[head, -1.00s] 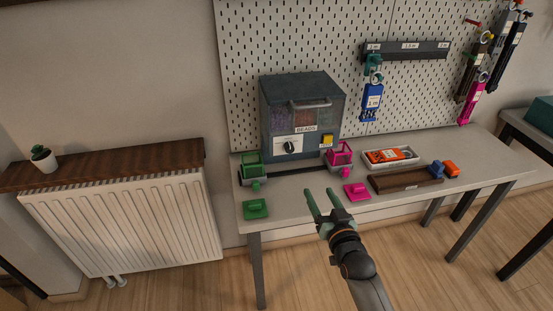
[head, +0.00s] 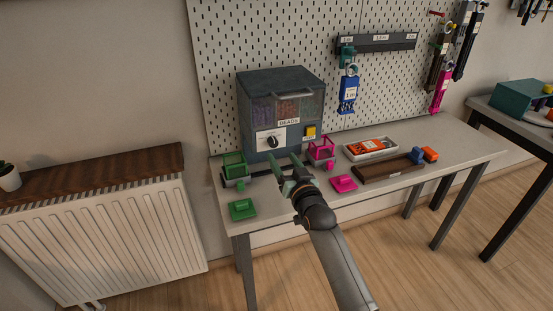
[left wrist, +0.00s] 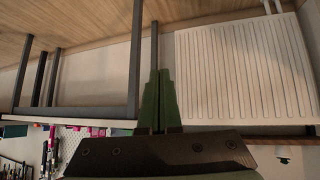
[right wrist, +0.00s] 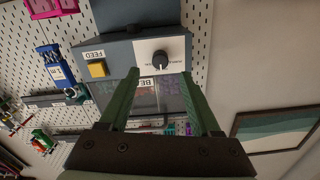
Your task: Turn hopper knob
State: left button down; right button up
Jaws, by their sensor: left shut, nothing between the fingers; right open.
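The bead hopper (head: 292,84) is a dark grey box with a window and a BEADS label, standing on the table against the pegboard. Its black knob (head: 272,142) sits on a white plate on the lower front; it also shows in the right wrist view (right wrist: 160,58). My right gripper (head: 284,164) is open and empty, in front of and just below the knob in the head view. In the right wrist view the knob appears beyond the fingertips, apart from them. My left gripper (left wrist: 159,78) is shut and empty, seen only in the left wrist view.
A yellow FEED button (head: 310,131) is right of the knob. A green open holder (head: 234,165) and a pink one (head: 321,149) stand either side below the hopper. Green (head: 242,210) and pink (head: 343,183) blocks lie nearer the front edge. A tray (head: 370,148) lies right.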

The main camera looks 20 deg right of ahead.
aim_at(274, 145)
jog(key=w+b, duration=0.3)
jog(key=shift+w+a+f, duration=0.1)
jog(key=shift+w+f, duration=0.15)
jog(key=shift+w, duration=0.15)
jog(key=shift+w+r+b, duration=0.1)
jog(key=shift+w+b, duration=0.35)
jog(key=shift+w, duration=0.2)
pick_arm(q)
jog(key=shift+w+d+f+m+h, duration=0.15)
jog(key=shift+w+d+f, duration=0.3)
jog(key=shift+w+d, duration=0.15)
jog(key=shift+w+d+f+m+h, duration=0.15)
jog(key=shift+w+d+f, duration=0.3)
jog(key=shift+d, duration=0.2)
pick_arm(e)
jog(key=shift+w+r, duration=0.15)
jog(key=shift+w, duration=0.1)
pick_arm(q)
jog(key=shift+s, duration=0.15)
pick_arm(e)
grip_shut()
